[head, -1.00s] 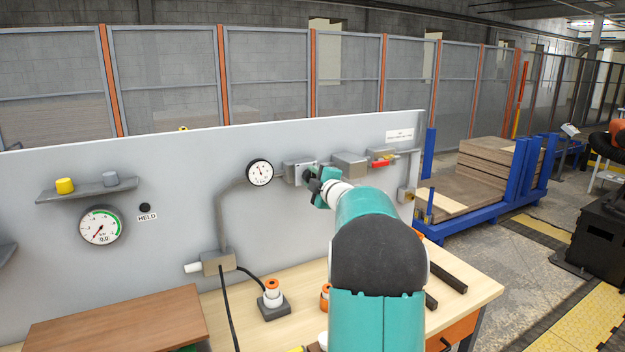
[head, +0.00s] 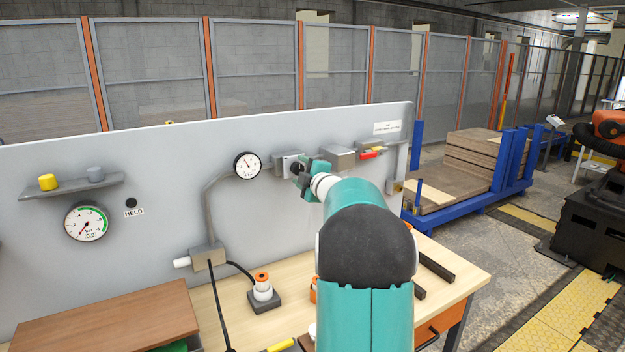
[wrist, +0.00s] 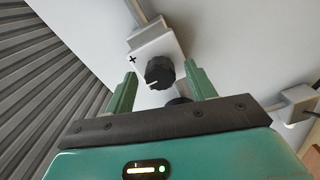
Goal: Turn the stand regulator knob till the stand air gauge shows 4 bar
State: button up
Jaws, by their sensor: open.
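The dark regulator knob (wrist: 160,72) sits on a pale block (wrist: 153,46) with a plus mark; a white line shows on the knob's face. In the wrist view, my gripper (wrist: 160,76) is open, its two green fingers on either side of the knob, apart from it as far as I can tell. In the head view, my gripper (head: 307,176) is at the block on the grey panel and hides much of it. A small round gauge (head: 247,165) is left of the block, joined by pipe; its reading is too small to tell.
A larger gauge (head: 86,222) with a green arc reads 0.0 bar. Right of my gripper are a grey box (head: 338,158) and a red part (head: 369,156). The wooden bench (head: 445,268) below holds an orange-and-white part (head: 262,288). A second dark round part (wrist: 178,101) shows behind my gripper.

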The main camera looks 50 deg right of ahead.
jog(key=v, duration=1.3)
jog(key=a+m+g+h, duration=0.1)
jog(key=a+m+g, duration=0.6)
jog(key=a, duration=1.5)
jog(key=s+a+f+m+g+y, duration=0.2)
jog(key=s+a+f, duration=0.4)
jog(key=a, duration=0.6)
jog(key=s+a+f+m+g+y, duration=0.2)
jog(key=s+a+f+y, duration=0.2)
jog(key=s+a, duration=0.7)
jog(key=shift+s+a+f+g+y, duration=0.3)
jog(key=shift+a+f, duration=0.25)
jog(key=shift+f, duration=0.4)
